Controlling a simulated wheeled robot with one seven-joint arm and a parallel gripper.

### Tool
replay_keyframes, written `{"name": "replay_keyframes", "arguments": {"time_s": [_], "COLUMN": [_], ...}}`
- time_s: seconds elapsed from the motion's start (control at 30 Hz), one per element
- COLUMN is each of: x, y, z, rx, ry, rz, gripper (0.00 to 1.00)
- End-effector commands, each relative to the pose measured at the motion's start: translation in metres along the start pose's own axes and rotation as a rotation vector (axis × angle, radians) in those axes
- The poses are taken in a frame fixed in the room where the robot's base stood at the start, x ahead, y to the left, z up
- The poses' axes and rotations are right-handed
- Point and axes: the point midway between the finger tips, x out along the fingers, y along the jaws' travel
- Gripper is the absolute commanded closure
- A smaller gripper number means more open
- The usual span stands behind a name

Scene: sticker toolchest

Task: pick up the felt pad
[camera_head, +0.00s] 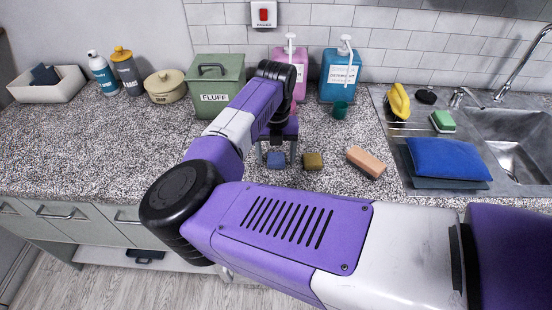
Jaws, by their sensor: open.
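My gripper (276,153) is open, pointing down over the counter in the middle of the view. A small blue pad-like block (276,161) shows between its two fingers, on the counter; I cannot tell whether the fingers touch it. A small olive-brown block (313,162) lies just right of the gripper. I cannot tell for certain which of these two is the felt pad. My arm hides part of the counter in front and to the left of them.
A tan brick-shaped block (366,162) lies farther right. Behind stand a green FLUFF bin (214,100), a pink pump bottle (291,62), a blue pump bottle (340,75) and a green cup (340,110). A blue cushion-like item (447,160) lies beside the sink (515,150). The counter's left front is clear.

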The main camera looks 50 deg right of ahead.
Motion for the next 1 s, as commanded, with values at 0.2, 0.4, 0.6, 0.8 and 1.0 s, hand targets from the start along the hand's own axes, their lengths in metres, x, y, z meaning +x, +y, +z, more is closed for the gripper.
{"name": "replay_keyframes", "arguments": {"time_s": [0.2, 0.4, 0.6, 0.8, 1.0], "x": [0.0, 0.0, 0.0, -0.002, -0.018], "y": [0.0, 0.0, 0.0, 0.0, 0.001], "z": [0.0, 0.0, 0.0, 0.0, 0.001], "rx": [0.0, 0.0, 0.0, 0.0, -0.001], "ry": [0.0, 0.0, 0.0, -0.001, -0.003], "rz": [0.0, 0.0, 0.0, 0.0, 0.001], "gripper": [0.39, 0.78, 0.91, 0.91, 0.91]}}
